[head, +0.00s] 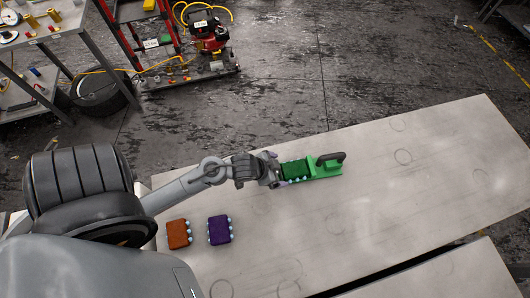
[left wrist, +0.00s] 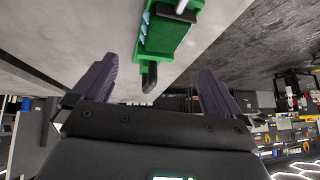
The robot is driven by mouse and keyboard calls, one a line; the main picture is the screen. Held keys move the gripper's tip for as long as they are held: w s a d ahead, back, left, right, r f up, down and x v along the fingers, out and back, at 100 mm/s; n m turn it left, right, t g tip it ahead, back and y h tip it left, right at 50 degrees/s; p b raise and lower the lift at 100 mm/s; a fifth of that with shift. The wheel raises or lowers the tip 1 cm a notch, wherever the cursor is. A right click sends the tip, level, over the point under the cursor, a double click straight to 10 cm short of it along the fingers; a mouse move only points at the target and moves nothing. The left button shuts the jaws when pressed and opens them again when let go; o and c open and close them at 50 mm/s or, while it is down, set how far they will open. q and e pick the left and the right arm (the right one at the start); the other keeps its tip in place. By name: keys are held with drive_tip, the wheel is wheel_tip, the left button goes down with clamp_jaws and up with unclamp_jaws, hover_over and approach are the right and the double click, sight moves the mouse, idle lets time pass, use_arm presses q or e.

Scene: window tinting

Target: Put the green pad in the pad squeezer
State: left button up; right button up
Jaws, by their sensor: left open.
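The green pad (head: 294,168) is a dark green block with pale blue knobs along its side. It appears to lie in the left part of the pad squeezer (head: 328,169), a bright green holder with a dark curved handle at its right end. In the left wrist view the squeezer (left wrist: 149,69) shows at the top, with the dark green pad (left wrist: 166,36) within its frame. My left gripper (head: 280,169) is just left of the pad. Its purple fingers are spread and empty in the left wrist view (left wrist: 157,68). My right gripper is not in view.
An orange pad (head: 178,234) and a purple pad (head: 219,230) lie on the grey table (head: 400,180), below my left arm. The table is clear to the right of the squeezer. A red cart, shelf and tyre stand on the floor behind.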

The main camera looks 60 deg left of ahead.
use_arm(q)
drive_tip(key=s+d+r+n+g, duration=0.1)
drive_tip(key=s+d+r+g, duration=0.2)
drive_tip(key=s+d+r, duration=0.3)
drive_tip(key=s+r, duration=0.1)
drive_tip(key=s, duration=0.2)
drive_tip(key=shift+s+d+g, duration=0.3)
drive_tip(key=shift+d, duration=0.05)
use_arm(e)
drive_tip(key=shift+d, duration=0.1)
use_arm(q)
drive_tip(key=shift+r, duration=0.1)
